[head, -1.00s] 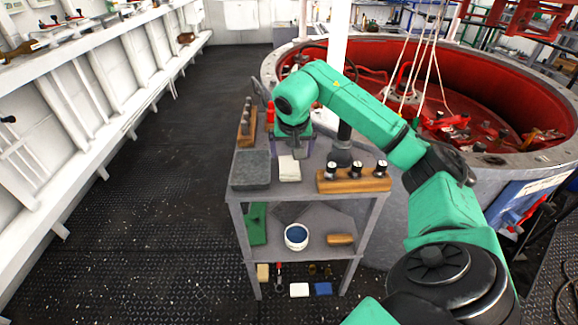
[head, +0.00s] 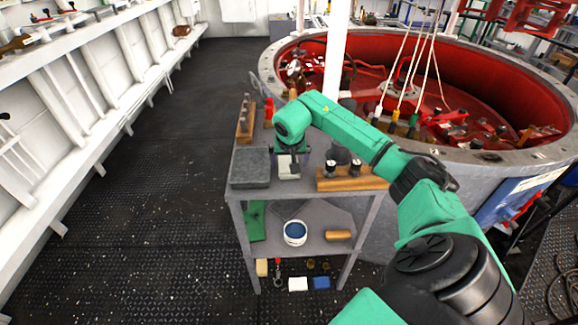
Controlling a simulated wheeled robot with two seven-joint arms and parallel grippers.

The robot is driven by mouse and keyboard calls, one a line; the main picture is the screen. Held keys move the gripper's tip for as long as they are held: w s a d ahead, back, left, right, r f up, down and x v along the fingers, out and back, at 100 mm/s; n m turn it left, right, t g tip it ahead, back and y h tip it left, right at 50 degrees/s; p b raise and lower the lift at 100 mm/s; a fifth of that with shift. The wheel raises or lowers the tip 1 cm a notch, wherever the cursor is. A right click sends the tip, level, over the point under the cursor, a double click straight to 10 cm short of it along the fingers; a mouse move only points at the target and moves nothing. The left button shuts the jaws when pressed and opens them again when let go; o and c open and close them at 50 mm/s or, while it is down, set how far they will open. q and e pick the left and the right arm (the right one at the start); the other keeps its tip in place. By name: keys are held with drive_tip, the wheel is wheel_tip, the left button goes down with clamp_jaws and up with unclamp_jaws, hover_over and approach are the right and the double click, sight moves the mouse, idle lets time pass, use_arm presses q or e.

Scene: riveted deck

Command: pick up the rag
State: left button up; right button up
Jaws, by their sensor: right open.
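The rag (head: 289,173) is a small pale, folded-looking piece lying flat on the top shelf of a grey cart, to the right of a dark grey block. My right gripper (head: 290,164) points down over the rag and is open. Its dark fingers and wrist cover part of the rag. I cannot tell whether the fingers touch it. My left gripper is not in view.
On the cart's top (head: 245,209) are the grey block (head: 250,168), a wooden holder with dark-topped pieces (head: 350,183) and a wooden rack (head: 244,132). A white tub (head: 295,233) stands on the shelf below. A big red-lined round pit (head: 480,70) lies behind. Floor on the left is clear.

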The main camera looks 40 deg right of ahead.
drive_tip(key=shift+f, duration=0.15)
drive_tip(key=c, duration=1.2)
drive_tip(key=shift+c, duration=0.2)
wheel_tip(320, 180, up, 21)
drive_tip(key=shift+f+p, duration=0.15)
drive_tip(key=shift+p, duration=0.2)
